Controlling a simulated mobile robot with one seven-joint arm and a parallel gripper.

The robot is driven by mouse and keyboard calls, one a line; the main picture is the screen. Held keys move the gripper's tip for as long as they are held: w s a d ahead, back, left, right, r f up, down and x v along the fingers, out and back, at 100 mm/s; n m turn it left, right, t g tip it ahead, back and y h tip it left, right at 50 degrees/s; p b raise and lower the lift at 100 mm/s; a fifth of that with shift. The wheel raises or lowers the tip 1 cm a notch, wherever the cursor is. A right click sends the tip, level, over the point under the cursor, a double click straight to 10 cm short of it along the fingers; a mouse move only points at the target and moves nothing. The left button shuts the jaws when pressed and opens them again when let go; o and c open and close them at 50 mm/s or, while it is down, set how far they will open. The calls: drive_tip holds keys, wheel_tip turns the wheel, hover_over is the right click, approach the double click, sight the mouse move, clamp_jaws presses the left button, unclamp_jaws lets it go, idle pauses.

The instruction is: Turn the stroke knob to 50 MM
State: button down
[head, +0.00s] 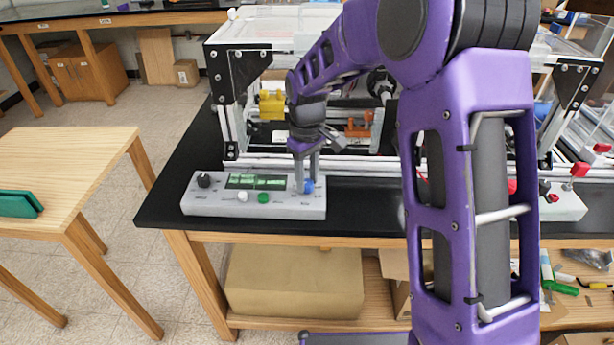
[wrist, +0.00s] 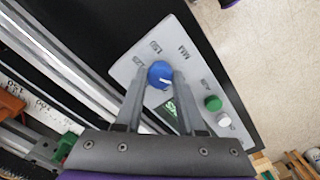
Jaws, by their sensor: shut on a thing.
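The blue stroke knob (head: 309,187) is at the right end of the light grey control box (head: 225,209) in the head view. It also shows in the wrist view (wrist: 160,72), with a small white mark toward its lower right. Printed scale marks and "MM" lie beside it; the lettering is small, and I cannot tell which value the mark points to. My gripper (head: 305,181) reaches down over the box, with its two fingers on either side of the knob. In the wrist view my gripper (wrist: 158,78) is shut on the knob, which hides part of the scale.
The box also carries a green display (head: 255,181), a black knob (head: 204,180), a white button (head: 243,196) and a green button (head: 263,198). It sits near the front edge of the black bench (head: 160,200). The extrusion frame (head: 228,120) stands close behind.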

sight(308, 182)
idle(0.3)
drive_tip(key=c, duration=0.5)
unclamp_jaws()
wheel_tip(308, 182, up, 18)
drive_tip(key=shift+f, duration=0.25)
drive_tip(key=shift+w, duration=0.1)
